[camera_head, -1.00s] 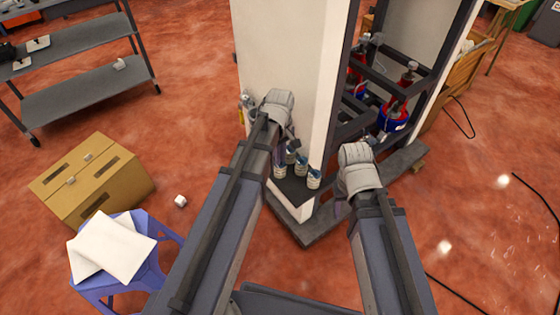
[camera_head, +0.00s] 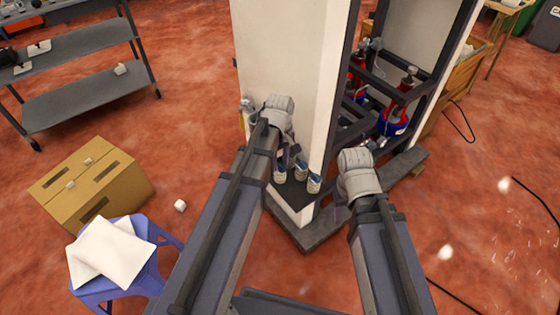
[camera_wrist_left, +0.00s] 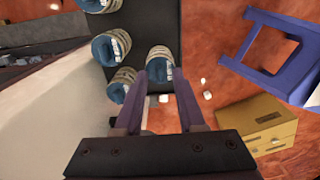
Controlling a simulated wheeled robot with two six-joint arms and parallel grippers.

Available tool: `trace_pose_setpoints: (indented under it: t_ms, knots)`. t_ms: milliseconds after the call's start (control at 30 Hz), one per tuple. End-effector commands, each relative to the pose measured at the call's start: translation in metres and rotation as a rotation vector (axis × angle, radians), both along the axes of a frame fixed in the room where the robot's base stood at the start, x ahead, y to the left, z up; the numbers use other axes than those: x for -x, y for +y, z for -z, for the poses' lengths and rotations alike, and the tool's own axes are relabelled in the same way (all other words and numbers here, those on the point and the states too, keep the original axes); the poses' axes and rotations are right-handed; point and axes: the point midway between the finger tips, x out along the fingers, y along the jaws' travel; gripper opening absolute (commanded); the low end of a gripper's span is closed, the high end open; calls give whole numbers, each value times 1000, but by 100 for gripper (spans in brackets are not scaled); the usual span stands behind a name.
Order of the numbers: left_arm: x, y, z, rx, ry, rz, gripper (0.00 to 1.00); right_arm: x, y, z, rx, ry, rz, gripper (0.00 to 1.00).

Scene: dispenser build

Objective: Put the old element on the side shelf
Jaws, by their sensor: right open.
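The dark side shelf (camera_head: 292,196) is low on the white cabinet and holds several pale ribbed elements with blue tops, one (camera_head: 314,184) near its corner. In the left wrist view the shelf (camera_wrist_left: 150,22) bears several such elements (camera_wrist_left: 120,45). One element (camera_wrist_left: 159,64) is between my left fingertips (camera_wrist_left: 163,78), near the shelf's edge. I cannot tell whether the fingers grip it or which element is the old one. In the head view my left gripper (camera_head: 293,152) is over the shelf, partly hidden by its arm. My right gripper (camera_head: 341,213) is open, right of the shelf.
The white cabinet (camera_head: 285,60) stands behind the shelf, its open frame side holding red-and-blue parts (camera_head: 393,122). At left are a grey rack (camera_head: 80,95), a cardboard box (camera_head: 120,185) and a blue stool (camera_head: 165,262). Floor at right is mostly clear, with cables.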

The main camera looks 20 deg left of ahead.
Motion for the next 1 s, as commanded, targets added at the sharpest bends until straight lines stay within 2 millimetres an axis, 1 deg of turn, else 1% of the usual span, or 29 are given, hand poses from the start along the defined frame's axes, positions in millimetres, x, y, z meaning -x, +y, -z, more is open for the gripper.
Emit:
trace_pose_setpoints:
  t_ms: [267,800,900,1000]
  knots:
    - [0,0,-23,0,0,0,39,0,0,-23,0,0,0,50]
    - [0,0,-102,0,0,0,39,0,0,-102,0,0,0,50]
    - [0,0,-114,0,0,0,39,0,0,-114,0,0,1,50]
    - [0,0,-121,0,0,0,39,0,0,-121,0,0,1,50]
